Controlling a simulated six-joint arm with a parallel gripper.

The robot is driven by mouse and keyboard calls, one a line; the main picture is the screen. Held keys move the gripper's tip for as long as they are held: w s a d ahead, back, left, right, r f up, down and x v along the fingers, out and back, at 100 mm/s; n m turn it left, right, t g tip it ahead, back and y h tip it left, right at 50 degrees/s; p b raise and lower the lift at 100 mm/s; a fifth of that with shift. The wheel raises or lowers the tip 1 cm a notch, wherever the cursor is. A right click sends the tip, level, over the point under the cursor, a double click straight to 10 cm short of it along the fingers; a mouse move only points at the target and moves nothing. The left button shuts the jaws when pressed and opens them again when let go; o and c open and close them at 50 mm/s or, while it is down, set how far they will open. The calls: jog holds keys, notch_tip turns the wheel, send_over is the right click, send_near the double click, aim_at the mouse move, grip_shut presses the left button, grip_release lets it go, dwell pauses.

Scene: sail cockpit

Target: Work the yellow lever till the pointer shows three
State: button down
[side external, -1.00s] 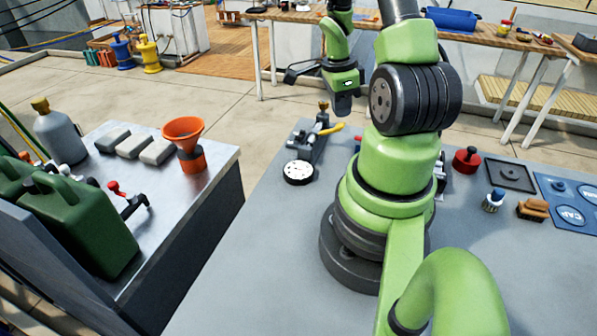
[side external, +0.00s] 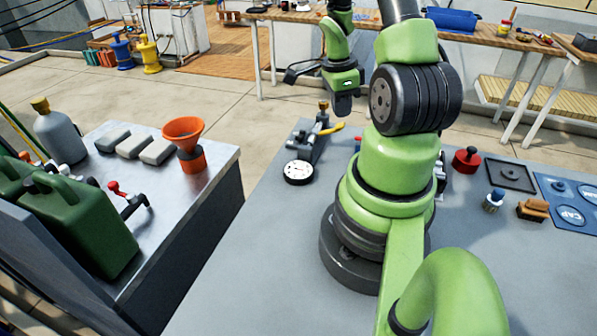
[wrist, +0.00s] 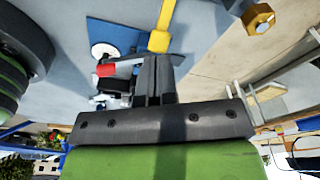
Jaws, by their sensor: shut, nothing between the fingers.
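The yellow lever (side external: 331,129) sticks out from a small valve fixture on the grey bench in the side view. In the wrist view the yellow lever (wrist: 163,28) runs up from just beyond my fingertips; I cannot tell whether they touch it. A round white dial (side external: 298,172) with dark marks lies at the fixture's near end; its pointer is too small to read. The white dial (wrist: 103,52) is partly visible in the wrist view. My gripper (wrist: 157,60) is shut and empty. In the side view my gripper (side external: 345,108) is above and beside the fixture.
A brass hex fitting (wrist: 259,19) is at the wrist view's upper right. A red-ended part (wrist: 106,70) is left of my fingers. An orange funnel (side external: 183,130) and green can (side external: 85,225) stand on the left bench. Grey bench in front of the dial is clear.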

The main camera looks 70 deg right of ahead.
aim_at(340, 124)
jog(key=shift+f, duration=0.15)
jog(key=shift+f, duration=2.45)
jog(key=shift+r, duration=3.3)
notch_tip(340, 124, up, 5)
jog(key=shift+f, duration=3.25)
jog(key=shift+f, duration=2.55)
jog(key=shift+r, duration=3.3)
